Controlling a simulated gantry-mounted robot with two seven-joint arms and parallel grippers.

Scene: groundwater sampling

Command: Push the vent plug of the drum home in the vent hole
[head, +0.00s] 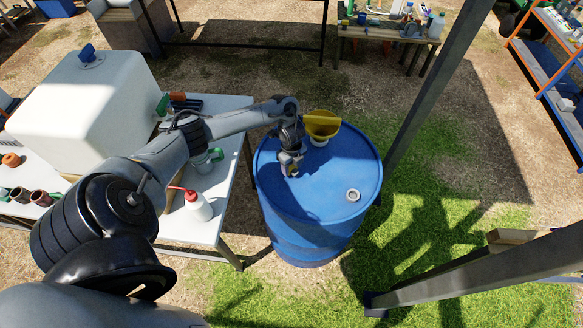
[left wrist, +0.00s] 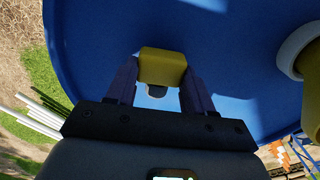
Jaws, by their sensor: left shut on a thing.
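The blue drum (head: 310,215) stands right of the table. My left gripper (head: 291,170) is low over the left part of the drum top, and in the left wrist view (left wrist: 158,85) its two fingers are shut on a yellow block-like piece, which I take for the vent plug (left wrist: 162,65). A small grey and dark part shows just beside the plug between the fingers; I cannot tell whether it is the plug's stem or the vent hole. The gripper hides the plug in the head view. How deep the plug sits is not visible. My right gripper is not in view.
A yellow funnel (head: 321,124) in a white collar (left wrist: 300,48) stands on the drum top behind my gripper. A round pale metal fitting (head: 353,195) is at the right. A red-tipped wash bottle (head: 198,206) stands on the white table (head: 215,240). A grey post (head: 430,90) rises right of the drum.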

